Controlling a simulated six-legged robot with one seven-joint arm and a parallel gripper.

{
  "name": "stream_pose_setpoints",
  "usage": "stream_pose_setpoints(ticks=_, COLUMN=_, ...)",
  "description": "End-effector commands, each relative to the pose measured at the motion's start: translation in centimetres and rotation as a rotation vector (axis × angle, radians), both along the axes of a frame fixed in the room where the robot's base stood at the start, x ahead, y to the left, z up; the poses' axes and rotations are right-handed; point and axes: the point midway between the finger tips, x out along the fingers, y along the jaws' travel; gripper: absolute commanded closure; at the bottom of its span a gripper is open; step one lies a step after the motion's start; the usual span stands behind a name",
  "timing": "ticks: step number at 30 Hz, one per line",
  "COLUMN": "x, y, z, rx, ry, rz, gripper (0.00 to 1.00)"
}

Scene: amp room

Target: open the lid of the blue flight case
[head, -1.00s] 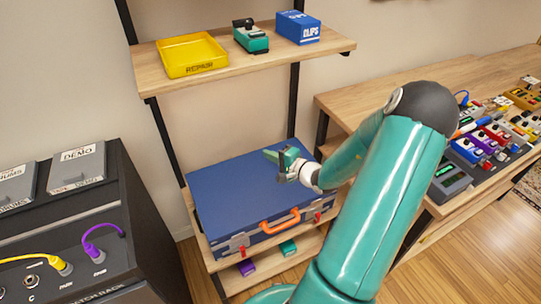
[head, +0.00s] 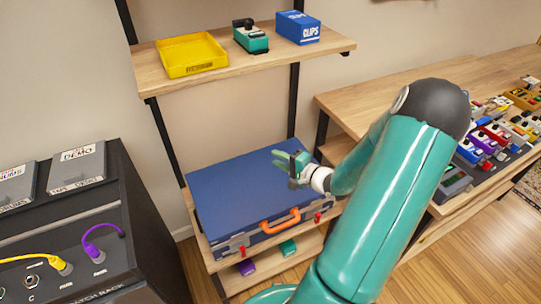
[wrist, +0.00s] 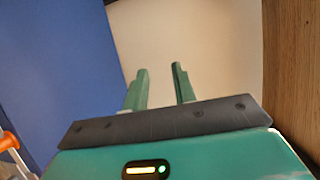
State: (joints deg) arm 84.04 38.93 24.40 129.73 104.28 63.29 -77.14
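The blue flight case (head: 230,192) lies shut on a wooden shelf. Its front has an orange handle (head: 280,221), metal corners and two red latches, one (head: 242,251) at the left and one (head: 318,217) at the right. My gripper (head: 282,165) is above the right part of the lid in the head view, with its fingers apart and nothing between them. In the wrist view the open fingers (wrist: 161,82) point at the pale wall, with the blue case (wrist: 55,60) at left and part of the orange handle (wrist: 12,148) at its lower edge.
A shelf (head: 325,43) above the case holds a yellow tray (head: 190,68), a green pedal (head: 250,38) and a blue box (head: 298,28). A black rack (head: 95,230) stands at left. A pedal-covered bench (head: 440,90) is at right. Small pedals lie below the case.

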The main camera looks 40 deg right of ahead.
Motion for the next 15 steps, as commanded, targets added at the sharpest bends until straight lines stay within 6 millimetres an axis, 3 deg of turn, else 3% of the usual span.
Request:
stream_pose_setpoints(ticks=9, x=-6.9, y=-0.8, z=1.1, rx=-0.002, ry=0.001, rz=-0.003, gripper=0.73)
stream_pose_setpoints(ticks=15, x=-9.2, y=-1.0, z=1.4, rx=0.0, ry=0.0, rz=-0.001, gripper=0.73)
